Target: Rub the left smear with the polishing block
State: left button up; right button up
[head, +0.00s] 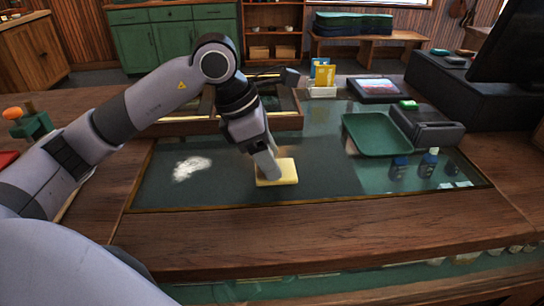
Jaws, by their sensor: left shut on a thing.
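A white smear (191,168) lies on the left part of the dark glass counter top (330,185). The polishing block (286,172) is a flat yellow block to the right of the smear, apart from it. My left gripper (268,172) points down and is shut on the block, at or just above the glass; the exact contact cannot be told. The gripper and wrist hide part of the block and the glass behind it. Only this one smear shows clearly. My right gripper is not in view.
A green tray (378,134) lies at the right, beside a dark grey device (428,128). A card holder (322,78) stands at the back. The glass between block and smear is clear.

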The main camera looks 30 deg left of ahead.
pick_arm(q)
jog(key=shift+s+a, duration=0.25)
jog(key=shift+a, duration=0.15)
jog(key=p+v, duration=0.1)
jog(key=v, duration=0.1)
jog(key=shift+w+r, duration=0.1)
jog(key=shift+r, duration=0.35)
jog(key=shift+w+d+r+p, duration=0.1)
jog(key=shift+d+r+p, duration=0.15)
jog(key=shift+r+p, duration=1.75)
jog(key=shift+r, duration=0.75)
